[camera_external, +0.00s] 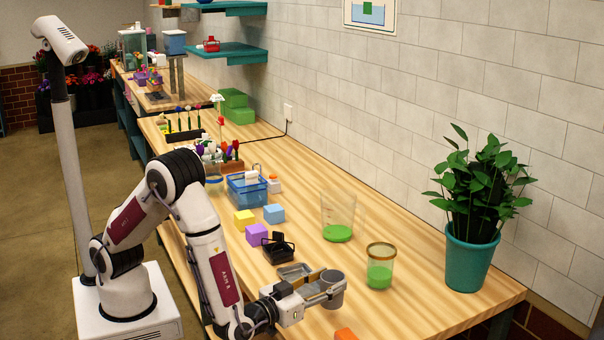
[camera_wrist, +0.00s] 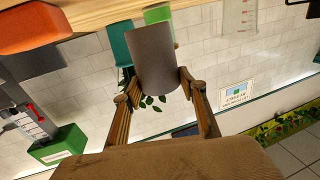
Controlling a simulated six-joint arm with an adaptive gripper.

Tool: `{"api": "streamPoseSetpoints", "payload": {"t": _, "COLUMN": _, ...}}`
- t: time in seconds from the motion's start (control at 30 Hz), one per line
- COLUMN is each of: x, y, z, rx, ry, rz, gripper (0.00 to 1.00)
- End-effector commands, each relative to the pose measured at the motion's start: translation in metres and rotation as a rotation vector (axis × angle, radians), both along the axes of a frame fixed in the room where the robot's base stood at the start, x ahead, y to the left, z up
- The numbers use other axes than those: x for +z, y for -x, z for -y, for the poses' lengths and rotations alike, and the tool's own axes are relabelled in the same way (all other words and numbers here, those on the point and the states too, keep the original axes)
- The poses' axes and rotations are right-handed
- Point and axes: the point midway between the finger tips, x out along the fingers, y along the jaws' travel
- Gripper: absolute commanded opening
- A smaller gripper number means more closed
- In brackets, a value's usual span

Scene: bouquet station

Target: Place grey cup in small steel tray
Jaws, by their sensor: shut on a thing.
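The grey cup (camera_external: 333,292) is between the fingers of my gripper (camera_external: 322,288), which is shut on it. The cup looks upright in the external view, over the front part of the table; I cannot tell how far its base is above the wood. In the wrist view the cup (camera_wrist: 155,60) sits between the two fingers (camera_wrist: 160,88), and the tray does not show there. The small steel tray (camera_external: 295,271) lies on the table just left of and behind the cup, and it looks empty. My gripper partly covers the tray's near side.
A black wire holder (camera_external: 279,250) stands behind the tray. A glass jar with green contents (camera_external: 380,270) and a clear beaker (camera_external: 338,218) stand to the right. An orange block (camera_external: 345,334) is at the front edge. Purple, blue and yellow blocks lie farther back.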

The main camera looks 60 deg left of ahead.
Motion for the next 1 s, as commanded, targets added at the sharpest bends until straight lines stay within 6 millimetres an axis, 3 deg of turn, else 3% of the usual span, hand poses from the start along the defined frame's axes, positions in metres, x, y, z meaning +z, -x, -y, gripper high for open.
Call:
{"api": "streamPoseSetpoints", "payload": {"t": 0.5, "x": -0.034, "y": 0.000, "z": 0.000, "rx": 0.000, "ry": -0.002, "rz": 0.001, "gripper": 0.17}}
{"api": "streamPoseSetpoints", "payload": {"t": 1.0, "x": -0.039, "y": 0.000, "z": 0.000, "rx": 0.000, "ry": 0.000, "rz": 0.001, "gripper": 0.17}}
